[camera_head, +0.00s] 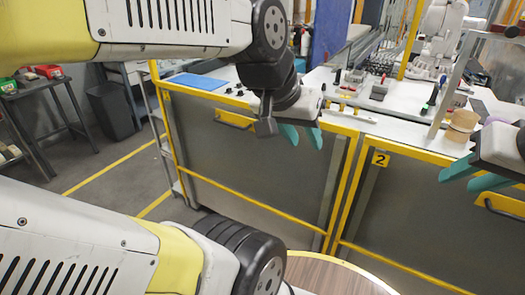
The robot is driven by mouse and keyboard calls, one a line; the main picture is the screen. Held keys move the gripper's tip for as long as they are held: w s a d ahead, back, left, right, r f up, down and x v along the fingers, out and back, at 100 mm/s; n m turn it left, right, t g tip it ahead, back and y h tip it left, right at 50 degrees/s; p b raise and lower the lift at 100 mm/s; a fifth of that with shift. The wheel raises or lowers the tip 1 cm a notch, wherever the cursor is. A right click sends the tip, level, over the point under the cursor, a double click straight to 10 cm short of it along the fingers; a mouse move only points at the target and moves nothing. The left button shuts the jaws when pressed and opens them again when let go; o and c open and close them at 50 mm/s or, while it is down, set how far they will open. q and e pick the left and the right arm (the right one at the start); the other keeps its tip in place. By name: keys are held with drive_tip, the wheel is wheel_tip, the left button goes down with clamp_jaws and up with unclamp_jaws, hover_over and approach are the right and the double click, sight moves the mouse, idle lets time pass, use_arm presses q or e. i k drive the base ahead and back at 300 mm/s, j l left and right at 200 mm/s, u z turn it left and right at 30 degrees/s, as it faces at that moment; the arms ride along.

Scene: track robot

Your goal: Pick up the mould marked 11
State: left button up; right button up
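I cannot make out a mould marked 11 in the head view; no such number is legible. Several small dark and grey pieces, such as a grey block (379,92), lie on the white worktop (340,119) behind the fence, too small to identify. My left gripper (302,136) hangs in front of the fence, its two teal fingers apart and nothing between them. My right gripper (474,177) is at the right edge, its teal fingers also apart and empty, in front of the fence panel.
A round wooden surface (325,275) is at the bottom. A blue sheet (198,81) and a tan round container (461,124) are on the worktop. Grey floor (115,185) is clear at left.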

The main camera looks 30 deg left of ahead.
sight(356, 76)
drive_tip(key=i+j+u, duration=0.25)
drive_tip(key=i, duration=0.2)
drive_tip(key=i+j+u, duration=0.2)
drive_tip(key=i, duration=0.25)
drive_tip(key=i+u, duration=0.25)
drive_tip(key=i, duration=0.25)
